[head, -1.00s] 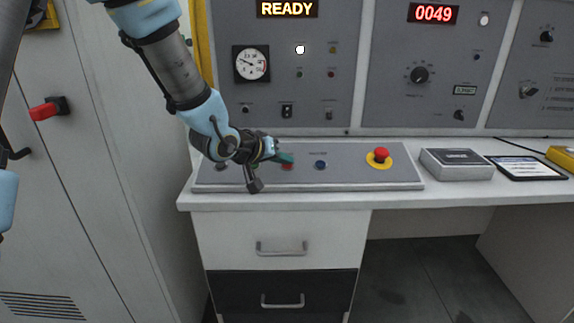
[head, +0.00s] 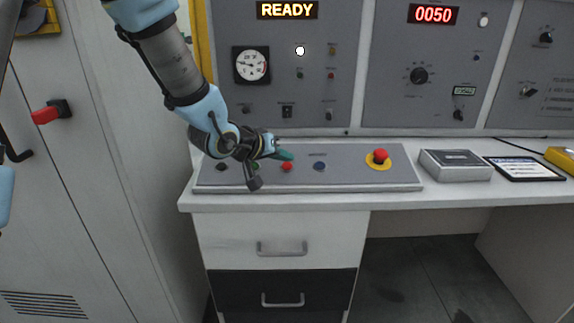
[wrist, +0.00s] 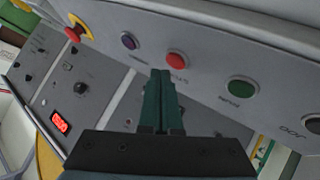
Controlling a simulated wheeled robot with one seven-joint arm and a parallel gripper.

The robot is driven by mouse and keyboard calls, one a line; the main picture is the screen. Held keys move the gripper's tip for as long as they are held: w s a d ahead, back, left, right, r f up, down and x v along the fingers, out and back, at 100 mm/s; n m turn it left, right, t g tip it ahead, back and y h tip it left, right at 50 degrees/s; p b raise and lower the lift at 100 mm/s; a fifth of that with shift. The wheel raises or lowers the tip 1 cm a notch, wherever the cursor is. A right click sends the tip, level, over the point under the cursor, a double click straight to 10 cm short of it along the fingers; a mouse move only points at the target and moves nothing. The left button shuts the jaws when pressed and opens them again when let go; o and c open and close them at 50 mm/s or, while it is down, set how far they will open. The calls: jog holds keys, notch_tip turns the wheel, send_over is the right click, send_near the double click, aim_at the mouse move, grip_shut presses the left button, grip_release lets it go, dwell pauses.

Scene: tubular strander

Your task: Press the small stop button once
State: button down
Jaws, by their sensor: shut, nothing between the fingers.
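The small red stop button (head: 286,167) sits on the sloped grey button panel (head: 400,178), between a green button (head: 255,166) and a dark blue button (head: 319,166). In the wrist view the red button (wrist: 176,60) shows just beyond the fingertips, with the blue one (wrist: 129,41) and green one (wrist: 243,90) on either side. My gripper (head: 288,155) is shut and empty, its green fingers pressed together. The fingertips are just above and behind the red button in the head view; a small gap seems to separate them. The display reads READY (head: 287,10).
A large red mushroom button on a yellow base (head: 380,157) stands at the panel's right. A grey box (head: 456,164) and a tablet (head: 527,168) lie further right on the desk. An upright panel with a gauge (head: 251,65) rises behind.

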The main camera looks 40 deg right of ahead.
jog(key=r+p, duration=0.2)
jog(key=r, duration=0.1)
jog(key=s+a+r+p, duration=0.1)
jog(key=shift+r+p, duration=0.4)
dwell(0.7)
jog(key=w+a+t+y, duration=0.1)
jog(key=w+a, duration=0.2)
jog(key=a, duration=0.1)
jog(key=w+a+n+y, duration=0.1)
jog(key=w+a, duration=0.2)
jog(key=a, duration=0.1)
jog(key=w+a+f+n+t+y, duration=0.1)
jog(key=w+a, duration=0.2)
jog(key=a, duration=0.1)
jog(key=shift+w+a+f+t+y, duration=0.1)
jog(key=shift+w+t+y, duration=0.1)
jog(key=shift+t+y, duration=0.1)
jog(key=w+a+f+n+y, duration=0.1)
jog(key=a+n+y, duration=0.15)
jog(key=a, duration=0.95)
jog(key=w+a+n+y, duration=0.2)
jog(key=a+y, duration=0.1)
jog(key=a, duration=0.8)
jog(key=s+a+n+g+y, duration=0.2)
jog(key=s+a, duration=0.5)
jog(key=a, duration=0.5)
jog(key=shift+s+g, duration=0.4)
jog(key=shift+g, duration=0.2)
